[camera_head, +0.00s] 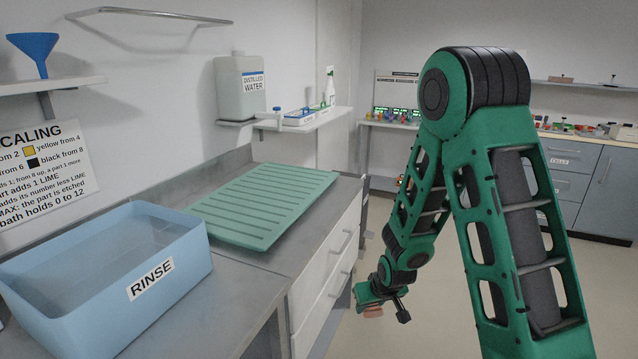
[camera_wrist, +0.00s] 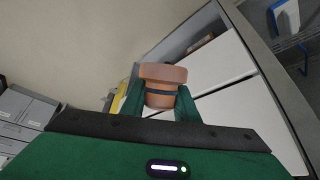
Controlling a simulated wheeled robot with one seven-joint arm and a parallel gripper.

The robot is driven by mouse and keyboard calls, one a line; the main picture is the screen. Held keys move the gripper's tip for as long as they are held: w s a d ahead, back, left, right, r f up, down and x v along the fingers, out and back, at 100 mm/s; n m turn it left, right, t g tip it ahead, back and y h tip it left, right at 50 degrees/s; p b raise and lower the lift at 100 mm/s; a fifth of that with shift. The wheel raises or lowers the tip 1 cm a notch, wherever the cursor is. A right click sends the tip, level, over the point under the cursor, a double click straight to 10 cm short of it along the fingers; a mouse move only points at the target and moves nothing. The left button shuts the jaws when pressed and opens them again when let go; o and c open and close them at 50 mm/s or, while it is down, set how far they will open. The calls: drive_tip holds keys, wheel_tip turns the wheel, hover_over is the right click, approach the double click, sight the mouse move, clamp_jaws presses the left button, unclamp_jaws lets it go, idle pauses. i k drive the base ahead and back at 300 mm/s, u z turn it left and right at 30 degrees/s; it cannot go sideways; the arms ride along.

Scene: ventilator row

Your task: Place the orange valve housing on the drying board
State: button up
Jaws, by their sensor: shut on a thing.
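My gripper (camera_head: 372,301) hangs low to the right of the counter, in front of the white drawers. In the wrist view my gripper (camera_wrist: 161,103) is shut on the orange valve housing (camera_wrist: 162,75), a stubby orange-brown piece with a wider rim and a dark band. In the head view only a small part of the housing (camera_head: 373,311) shows below the jaws. The drying board (camera_head: 262,204) is a green ribbed board lying flat on the grey counter. It is bare, and my gripper is apart from it, to its right and lower in the picture.
A blue RINSE basin (camera_head: 105,300) stands left of the board. A wall shelf (camera_head: 290,124) with a DISTILLED WATER jug (camera_head: 240,88) is behind the board. White drawers (camera_head: 335,260) form the counter's front. The floor right of them is open.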

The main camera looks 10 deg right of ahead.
sight(279, 194)
drive_tip(key=z, duration=0.4)
drive_tip(key=i, duration=1.45)
drive_tip(key=z, duration=0.05)
